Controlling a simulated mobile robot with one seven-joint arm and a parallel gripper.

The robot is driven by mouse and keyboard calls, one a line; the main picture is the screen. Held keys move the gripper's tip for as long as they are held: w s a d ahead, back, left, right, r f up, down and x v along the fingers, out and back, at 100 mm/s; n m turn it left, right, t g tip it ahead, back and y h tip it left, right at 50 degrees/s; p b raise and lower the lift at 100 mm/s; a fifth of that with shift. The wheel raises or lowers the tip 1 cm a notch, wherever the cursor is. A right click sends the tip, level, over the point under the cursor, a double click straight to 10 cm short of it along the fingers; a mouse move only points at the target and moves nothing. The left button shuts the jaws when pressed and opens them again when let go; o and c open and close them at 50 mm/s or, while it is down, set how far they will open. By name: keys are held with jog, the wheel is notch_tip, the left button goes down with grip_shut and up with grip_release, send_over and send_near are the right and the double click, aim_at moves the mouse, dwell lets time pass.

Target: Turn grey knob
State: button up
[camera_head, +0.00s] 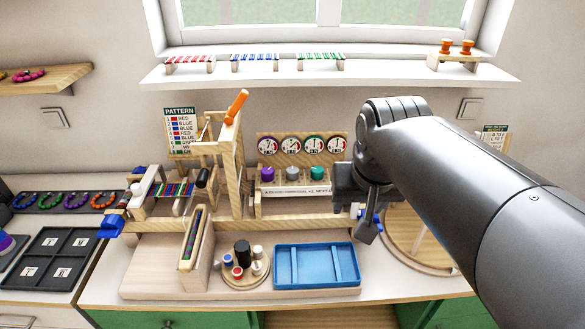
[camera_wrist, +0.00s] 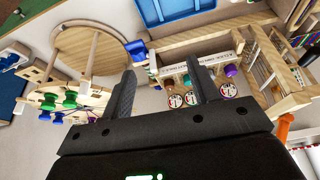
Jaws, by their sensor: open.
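The grey knob (camera_head: 292,173) stands on the wooden dial panel (camera_head: 301,140), between a purple knob (camera_head: 267,174) and a teal knob (camera_head: 317,172). A round white dial (camera_head: 291,145) is above it. My gripper (camera_head: 362,218) is to the right of the knobs, apart from the grey one, and covers the panel's right end. The purple knob (camera_wrist: 231,70) and teal knob (camera_wrist: 187,80) show beside the right-hand finger there; I cannot clearly make out the grey knob in that view.
A blue tray (camera_head: 316,283) and a round stand of spools (camera_head: 246,282) are in front of the panel. A wooden frame with an orange handle (camera_head: 236,106) rises to its left. A round wooden board (camera_head: 412,262) lies at the right, partly behind my arm.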

jog(key=w+a+r+m+g, duration=0.1)
jog(key=w+a, duration=0.2)
jog(key=w, duration=0.5)
jog(key=w+a+r+g, duration=0.1)
jog(key=w+a, duration=0.1)
jog(key=w, duration=0.5)
jog(key=m+g, duration=0.1)
jog(key=g, duration=0.1)
send_over(292, 170)
notch_tip(292, 170, down, 6)
jog(key=r, duration=0.1)
notch_tip(292, 170, down, 11)
jog(key=shift+w, duration=0.1)
jog(key=shift+c, duration=0.3)
jog(key=c, duration=0.9)
